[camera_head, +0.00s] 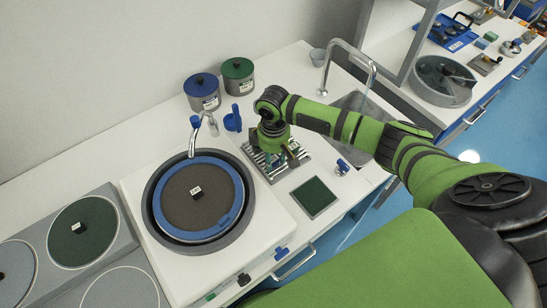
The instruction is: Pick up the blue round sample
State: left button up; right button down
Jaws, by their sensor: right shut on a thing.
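My right gripper (271,154) points down over a ribbed metal rack (300,155) on the white counter. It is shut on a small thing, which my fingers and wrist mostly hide. Its colour and shape cannot be made out, so I cannot tell by sight whether it is the blue round sample. Small green pieces show close beside the fingers on the rack. My left gripper is not in view.
A polishing wheel with a blue ring (236,184) and a tap lies left of the rack. Blue-lidded (202,92) and green-lidded (238,76) pots stand behind. A dark green square plate (313,197) lies in front. A sink (357,104) is behind right.

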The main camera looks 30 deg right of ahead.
aim_at(273, 158)
jog(key=shift+w+r, duration=0.1)
jog(key=shift+r, duration=0.45)
notch_tip(273, 158, up, 3)
jog(key=shift+f+b, duration=0.1)
jog(key=shift+b, duration=0.5)
jog(key=s+d+r+b, duration=0.2)
jog(key=s+d+r, duration=0.5)
jog(key=s+d, duration=0.1)
jog(key=shift+d, duration=0.3)
